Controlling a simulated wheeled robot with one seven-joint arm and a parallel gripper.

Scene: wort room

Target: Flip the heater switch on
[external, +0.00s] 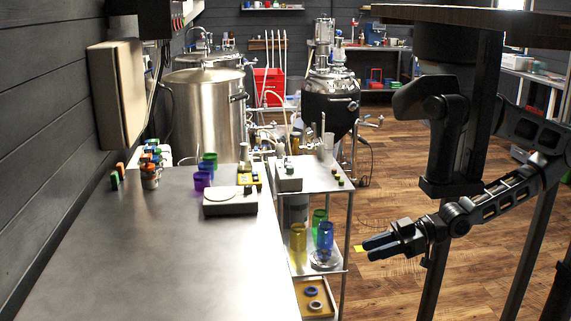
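A small grey box (288,180) with a little knob or lever on top stands on the upper shelf of the metal cart; I cannot tell whether it carries the heater switch. A dark control box (165,18) with small red parts hangs on the left wall at the top. No switch position is readable. My gripper (366,249) is in free space to the right of the cart, pointing left, apart from both boxes. Its two dark fingers lie close together, with a small yellow patch at their tips. The gap between them is unclear.
The metal cart (318,175) holds coloured cups on its lower shelf. A steel counter (195,262) at left carries a scale (230,203) and cups. Steel vessels stand behind. A dark table frame (480,100) surrounds my arm at right. Wooden floor (400,180) is open beyond.

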